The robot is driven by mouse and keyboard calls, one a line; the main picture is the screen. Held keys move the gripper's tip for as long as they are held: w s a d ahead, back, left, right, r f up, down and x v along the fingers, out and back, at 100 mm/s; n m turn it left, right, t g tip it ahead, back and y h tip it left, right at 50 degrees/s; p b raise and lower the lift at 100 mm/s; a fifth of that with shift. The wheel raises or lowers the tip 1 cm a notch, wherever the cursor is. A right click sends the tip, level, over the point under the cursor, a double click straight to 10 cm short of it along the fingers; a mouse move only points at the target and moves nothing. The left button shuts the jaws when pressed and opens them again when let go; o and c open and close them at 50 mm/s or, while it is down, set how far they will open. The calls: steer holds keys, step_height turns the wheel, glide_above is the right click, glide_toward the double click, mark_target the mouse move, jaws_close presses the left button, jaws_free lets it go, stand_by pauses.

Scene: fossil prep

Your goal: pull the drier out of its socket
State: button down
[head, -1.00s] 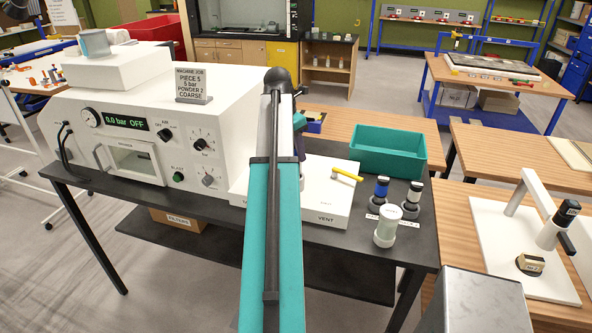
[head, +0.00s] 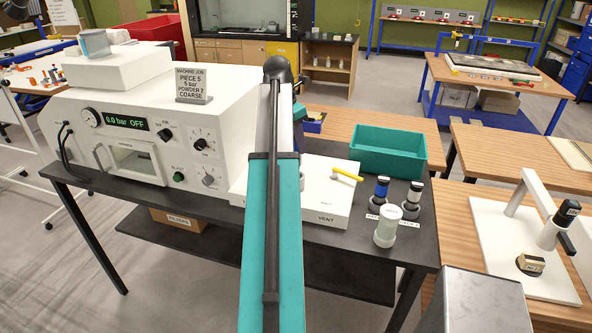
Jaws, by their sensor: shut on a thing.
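My arm runs up the middle of the head view and hides part of the bench and of the white unit marked VENT (head: 325,205). My gripper is hidden behind the arm. I cannot make out the drier or its socket; that area is mostly covered. The white unit has a yellow-handled lever (head: 347,173) on top. A pale, lidded cylinder (head: 387,228) stands on the black bench to its right; I cannot tell whether it is a drier.
The white blasting cabinet (head: 215,110) fills the bench's left side; its display reads 0.0 bar OFF. A blue-banded bottle (head: 381,188) and a grey-topped bottle (head: 412,198) stand near the pale cylinder. A teal bin (head: 390,160) lies behind them. The bench's front right corner is clear.

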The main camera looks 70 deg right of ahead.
steer(key=shift+r, duration=0.1)
stand_by(0.5)
steer(key=shift+r, duration=2.4)
steer(key=shift+s, duration=0.1)
